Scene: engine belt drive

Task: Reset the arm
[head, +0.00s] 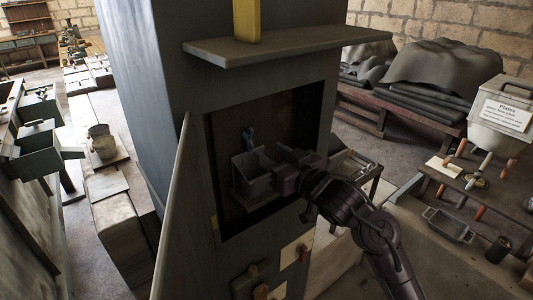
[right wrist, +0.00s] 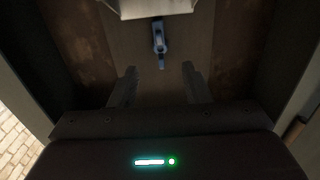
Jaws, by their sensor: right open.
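My right arm (head: 370,225) comes in from the lower right. My right gripper (head: 283,172) is at the open cabinet compartment, just right of a grey open-topped box (head: 250,172) inside it. In the right wrist view its two fingers (right wrist: 155,88) stand apart with nothing between them. A small blue item (right wrist: 159,38) is beyond the fingertips, below the pale edge of the box (right wrist: 155,8). My left gripper is not in view.
The cabinet's open door (head: 172,215) stands left of the compartment, and a shelf (head: 290,45) juts out above it. Handles (head: 250,277) sit below the opening. A table with a lidded "Plates" container (head: 500,110) and a metal tray (head: 448,224) is at right.

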